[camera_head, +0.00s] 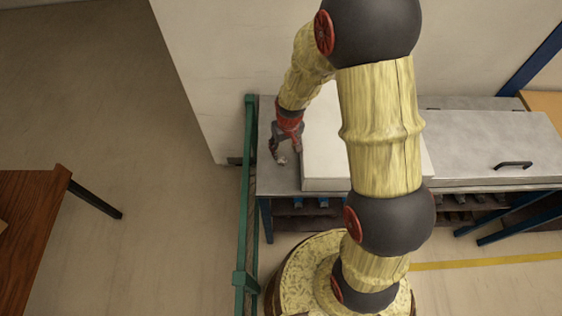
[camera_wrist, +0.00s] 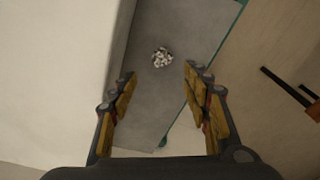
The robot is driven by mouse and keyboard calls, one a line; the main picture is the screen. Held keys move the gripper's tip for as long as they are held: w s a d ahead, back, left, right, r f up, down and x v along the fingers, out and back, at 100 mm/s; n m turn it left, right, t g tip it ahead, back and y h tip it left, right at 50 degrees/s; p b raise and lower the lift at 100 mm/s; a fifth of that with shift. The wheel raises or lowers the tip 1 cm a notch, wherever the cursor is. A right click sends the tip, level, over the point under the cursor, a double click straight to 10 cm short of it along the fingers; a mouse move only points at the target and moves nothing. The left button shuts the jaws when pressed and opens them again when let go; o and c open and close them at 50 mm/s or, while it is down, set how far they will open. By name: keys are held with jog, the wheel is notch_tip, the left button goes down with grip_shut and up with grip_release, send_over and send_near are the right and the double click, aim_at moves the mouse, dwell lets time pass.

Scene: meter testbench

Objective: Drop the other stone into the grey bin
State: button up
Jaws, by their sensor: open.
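A small speckled grey-white stone (camera_wrist: 162,57) lies on the grey metal bench top (camera_wrist: 185,25) in the wrist view. In the head view the stone (camera_head: 282,160) shows as a small pale spot just below my gripper. My gripper (camera_head: 284,153) points down over the bench's left end. In the wrist view my gripper (camera_wrist: 160,78) is open, its two fingers wide apart and nothing between them; the stone sits a little beyond the fingertips, roughly midway between them. No grey bin can be made out in either view.
A white box-like block (camera_head: 322,150) stands on the bench close to the right of my gripper. A green rail (camera_head: 243,200) runs along the bench's left side. A metal case with a black handle (camera_head: 513,165) is farther right. A brown wooden table (camera_head: 30,225) stands at left, with clear floor between.

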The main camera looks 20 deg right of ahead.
aim_at(282, 160)
notch_tip(282, 160, down, 4)
jog(key=shift+r, duration=0.25)
jog(key=shift+w+a+f+b, duration=0.1)
jog(key=shift+w+f+b, duration=0.05)
jog(key=shift+f, duration=0.8)
jog(key=shift+w+a+f+b, duration=0.1)
jog(key=shift+f, duration=0.9)
jog(key=shift+w+a+f+b, duration=0.1)
jog(key=shift+w+f+b, duration=0.05)
jog(key=shift+f, duration=0.8)
jog(key=c, duration=1.2)
grip_shut()
